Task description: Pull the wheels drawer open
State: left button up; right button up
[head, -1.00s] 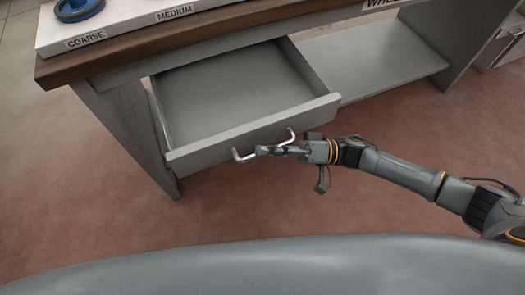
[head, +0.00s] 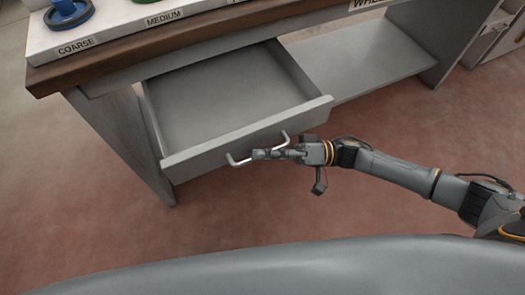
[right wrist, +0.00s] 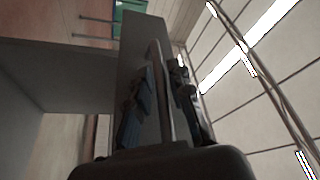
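The wheels drawer (head: 245,137) stands pulled out from under the bench, and its grey inside shows empty in the head view. A pale bar handle (head: 240,161) is on its front. My right gripper (head: 262,154) is at the middle of the handle. In the right wrist view the handle bar (right wrist: 161,95) runs between the two fingers (right wrist: 163,105), which look close around it; part of the contact is hard to see. My left gripper is not in either view.
The wooden bench top (head: 120,68) carries a white board with COARSE (head: 76,47) and MEDIUM labels and a blue wheel (head: 69,12). An open grey shelf (head: 360,65) is right of the drawer. Red-brown floor in front is clear.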

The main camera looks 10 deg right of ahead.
jog(key=v, duration=1.1)
jog(key=shift+d, duration=0.35)
jog(key=shift+f, duration=0.1)
